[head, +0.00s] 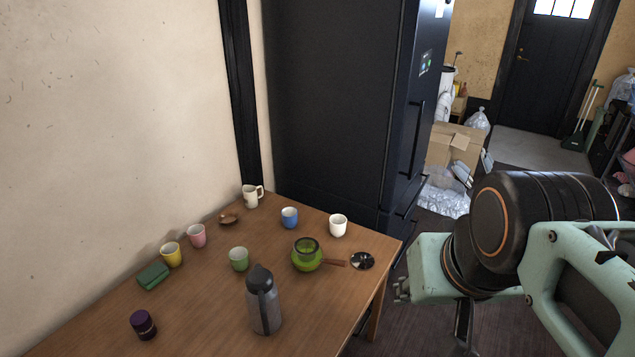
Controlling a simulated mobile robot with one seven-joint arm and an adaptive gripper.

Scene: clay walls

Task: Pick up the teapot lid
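A green teapot (306,257) with a brown side handle stands near the right end of the wooden table. Its round top shows a dark middle inside a green rim. A small round dark disc (362,261) with shiny light patches lies flat just right of the handle tip, near the table's right edge. It may be the lid, but I cannot tell for sure. My arm is at the right, beyond the table edge and apart from the teapot and disc. A dark part low under it (464,325) seems to be my gripper; its fingers are not clear.
The table (205,320) also bears a grey flask (264,305) in front of the teapot, several cups, a brown dish (229,218), a green cloth-like item (153,275) and a purple jar (143,325). A dark fridge (330,100) stands behind the table. A wall bounds the left.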

